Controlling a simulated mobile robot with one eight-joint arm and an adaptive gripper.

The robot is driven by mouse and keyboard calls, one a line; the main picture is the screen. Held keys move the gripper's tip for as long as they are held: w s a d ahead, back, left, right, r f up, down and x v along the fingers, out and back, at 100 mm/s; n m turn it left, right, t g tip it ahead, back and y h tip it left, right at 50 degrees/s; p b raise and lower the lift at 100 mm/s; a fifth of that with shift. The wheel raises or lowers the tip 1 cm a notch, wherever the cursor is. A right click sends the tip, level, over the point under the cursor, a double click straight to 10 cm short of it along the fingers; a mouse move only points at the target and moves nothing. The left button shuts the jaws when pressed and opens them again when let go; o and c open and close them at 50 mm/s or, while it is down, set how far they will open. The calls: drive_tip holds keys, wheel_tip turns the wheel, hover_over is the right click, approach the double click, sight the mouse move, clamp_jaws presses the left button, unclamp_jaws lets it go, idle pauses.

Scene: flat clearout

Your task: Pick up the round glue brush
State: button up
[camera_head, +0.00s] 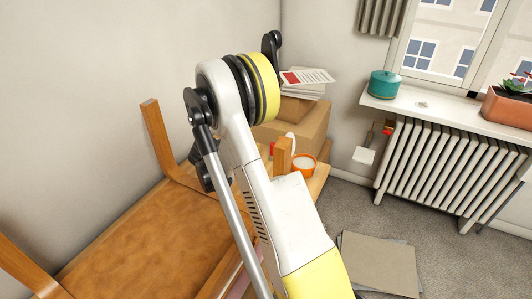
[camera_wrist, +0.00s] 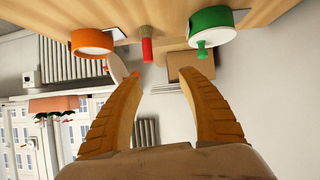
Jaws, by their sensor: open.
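In the wrist view, my gripper (camera_wrist: 160,75) is open, its two yellow-brown fingers apart with nothing between them. Beyond the fingertips, at the top of that view, a short red cylinder with a grey end (camera_wrist: 147,48) stands at the edge of a wooden surface. It may be the round glue brush, but I cannot tell for sure. An orange round pot (camera_wrist: 92,42) is to its left and a green round container with a knob (camera_wrist: 211,27) to its right. In the head view, my arm hides the gripper and part of the wooden surface.
In the head view, an orange pot with white contents (camera_head: 303,165) sits on the wooden surface near cardboard boxes (camera_head: 305,120). A wooden-framed brown seat (camera_head: 140,235) is at the left. A radiator (camera_head: 445,165) and sill are at the right. Flat grey sheets (camera_head: 378,262) lie on the carpet.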

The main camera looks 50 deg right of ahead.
drive_tip(key=d+f, duration=0.1)
drive_tip(key=f, duration=0.1)
drive_tip(key=d+f+m+h, duration=0.1)
drive_tip(key=d+f, duration=0.1)
drive_tip(key=s+d+f+m+g, duration=0.1)
drive_tip(key=shift+d+f+h, duration=0.15)
drive_tip(key=shift+f+h, duration=0.15)
drive_tip(key=shift+f, duration=0.1)
drive_tip(key=b+x, duration=0.2)
drive_tip(key=x, duration=0.2)
drive_tip(key=shift+d+f, duration=0.25)
drive_tip(key=shift+d, duration=0.05)
drive_tip(key=b+x, duration=0.3)
drive_tip(key=x, duration=0.2)
drive_tip(key=shift+d+r, duration=0.15)
drive_tip(key=shift+d, duration=0.4)
clamp_jaws()
